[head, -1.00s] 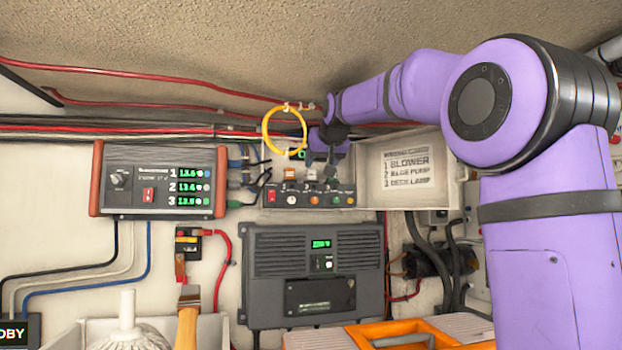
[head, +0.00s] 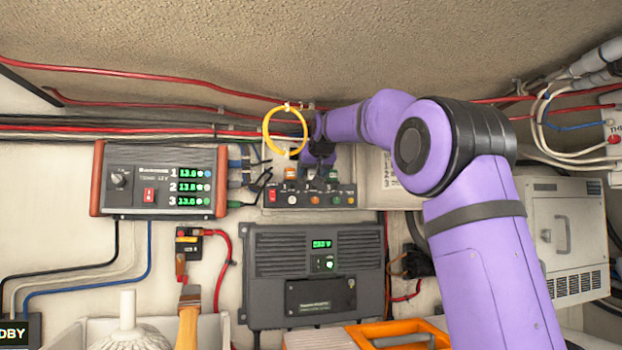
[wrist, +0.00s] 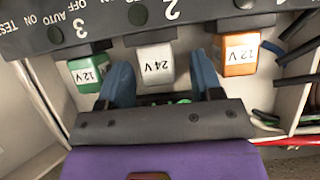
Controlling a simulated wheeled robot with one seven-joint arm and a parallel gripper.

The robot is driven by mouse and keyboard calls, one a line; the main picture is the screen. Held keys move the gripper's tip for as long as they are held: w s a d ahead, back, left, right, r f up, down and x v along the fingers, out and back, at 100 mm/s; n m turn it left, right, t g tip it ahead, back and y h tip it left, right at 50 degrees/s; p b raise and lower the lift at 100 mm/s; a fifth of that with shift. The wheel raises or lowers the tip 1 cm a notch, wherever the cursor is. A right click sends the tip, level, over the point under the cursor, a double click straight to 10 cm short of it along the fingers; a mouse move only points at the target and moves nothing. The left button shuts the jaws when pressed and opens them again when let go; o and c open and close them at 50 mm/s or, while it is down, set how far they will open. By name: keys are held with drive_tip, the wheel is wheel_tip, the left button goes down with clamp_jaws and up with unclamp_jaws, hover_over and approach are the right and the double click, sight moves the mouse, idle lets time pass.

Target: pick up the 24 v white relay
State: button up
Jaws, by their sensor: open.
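The white 24 V relay (wrist: 155,66) sits in the middle place of the relay panel in the wrist view, its label upside down. My gripper (wrist: 161,76) is open, with one blue finger on each side of the white relay. I cannot tell whether either finger touches it. In the head view my gripper (head: 319,160) is in front of the panel and mostly hides the white relay.
A green 12 V relay (wrist: 88,73) is just left of my fingers and an orange 12 V relay (wrist: 239,55) just right. The switch strip (head: 310,196) runs below them. A yellow ring (head: 285,131) hangs close to my wrist.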

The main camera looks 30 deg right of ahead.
drive_tip(key=shift+c, duration=0.2)
drive_tip(key=c, duration=0.9)
drive_tip(key=shift+c, duration=0.3)
drive_tip(key=shift+r, duration=0.15)
